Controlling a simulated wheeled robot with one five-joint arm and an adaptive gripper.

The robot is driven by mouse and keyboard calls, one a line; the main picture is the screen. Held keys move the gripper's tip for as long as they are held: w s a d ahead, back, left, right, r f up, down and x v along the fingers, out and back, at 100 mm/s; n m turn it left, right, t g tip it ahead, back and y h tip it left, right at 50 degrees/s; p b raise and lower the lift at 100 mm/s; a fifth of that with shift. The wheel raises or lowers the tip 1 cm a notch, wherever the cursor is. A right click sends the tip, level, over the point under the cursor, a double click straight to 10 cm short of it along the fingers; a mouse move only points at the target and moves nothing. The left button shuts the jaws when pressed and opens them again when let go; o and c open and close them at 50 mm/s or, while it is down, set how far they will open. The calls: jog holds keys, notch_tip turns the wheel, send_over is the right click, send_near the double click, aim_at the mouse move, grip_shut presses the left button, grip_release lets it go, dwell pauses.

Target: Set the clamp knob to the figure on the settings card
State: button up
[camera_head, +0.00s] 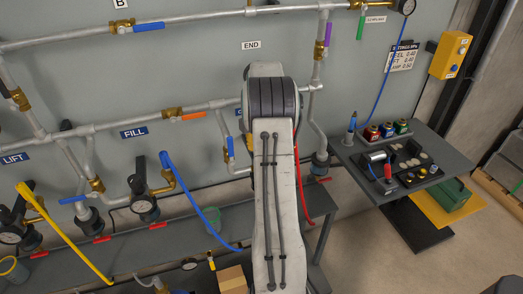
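The settings card (404,57) hangs on the wall at the upper right. It has a few lines of print, and its figures are too small to read surely. Black-topped regulators with round gauges stand on the pipes, one (144,203) at the lower centre left and one (15,228) at the far left. I see no readable CLAMP label, so I cannot tell which knob is the clamp knob. My pale arm fills the middle of the view and hides part of the wall and pipes. My gripper does not show.
A grey bench (80,257) runs under the pipes. Blue (190,200) and yellow (65,235) hoses hang over it. A side table (440,150) at the right bears jars and a tray. A yellow box (450,55) is on the wall. Floor shows at the lower right.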

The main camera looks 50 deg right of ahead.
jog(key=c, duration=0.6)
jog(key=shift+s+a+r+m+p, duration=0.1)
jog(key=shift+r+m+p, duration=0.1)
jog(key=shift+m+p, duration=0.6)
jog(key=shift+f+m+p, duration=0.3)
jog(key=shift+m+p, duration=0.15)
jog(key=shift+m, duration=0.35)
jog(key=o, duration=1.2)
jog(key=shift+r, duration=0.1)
